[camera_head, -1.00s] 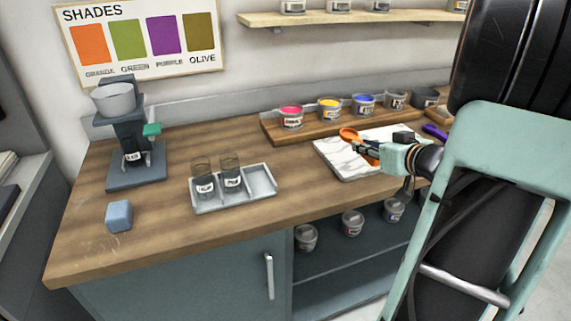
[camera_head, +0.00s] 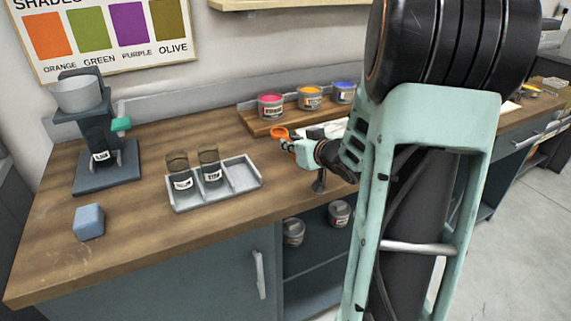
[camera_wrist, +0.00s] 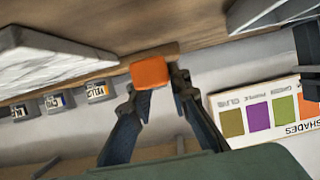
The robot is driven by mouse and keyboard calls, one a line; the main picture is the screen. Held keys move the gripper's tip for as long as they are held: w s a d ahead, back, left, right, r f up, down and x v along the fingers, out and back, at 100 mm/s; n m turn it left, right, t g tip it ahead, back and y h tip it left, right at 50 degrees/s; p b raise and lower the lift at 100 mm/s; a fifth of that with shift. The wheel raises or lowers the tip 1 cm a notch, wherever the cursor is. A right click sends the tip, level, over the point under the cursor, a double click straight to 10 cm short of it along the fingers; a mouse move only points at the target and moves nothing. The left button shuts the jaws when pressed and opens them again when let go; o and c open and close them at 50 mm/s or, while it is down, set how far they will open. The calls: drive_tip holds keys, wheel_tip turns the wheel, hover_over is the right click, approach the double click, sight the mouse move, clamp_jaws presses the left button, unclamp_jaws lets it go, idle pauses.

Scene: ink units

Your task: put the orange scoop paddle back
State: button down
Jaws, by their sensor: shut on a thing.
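The orange scoop paddle (camera_head: 279,133) is held up off the counter, near the left edge of the white marble slab (camera_head: 317,131) in the head view. My gripper (camera_head: 288,145) is shut on it. In the wrist view, the paddle's orange end (camera_wrist: 151,73) shows between the two fingertips of my gripper (camera_wrist: 154,88); the rest of it is hidden. My arm covers most of the slab in the head view.
A grey tray (camera_head: 243,173) with two dark glass jars stands left of my gripper. Ink tins sit on a wooden board (camera_head: 262,124) behind it. A dispenser (camera_head: 100,150) and a blue block (camera_head: 88,222) stand further left.

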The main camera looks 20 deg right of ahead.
sight(285, 165)
drive_tip(key=shift+w+a+f, duration=0.25)
drive_tip(key=shift+a+f, duration=0.05)
drive_tip(key=shift+f, duration=0.15)
drive_tip(key=shift+w+a+f, duration=0.2)
drive_tip(key=shift+a+f, duration=0.05)
drive_tip(key=shift+f, duration=0.15)
drive_tip(key=shift+w+a+f+b, duration=0.15)
drive_tip(key=shift+f+b, duration=0.6)
drive_tip(key=shift+f, duration=0.9)
drive_tip(key=shift+f, duration=0.1)
drive_tip(key=c, duration=1.8)
unclamp_jaws()
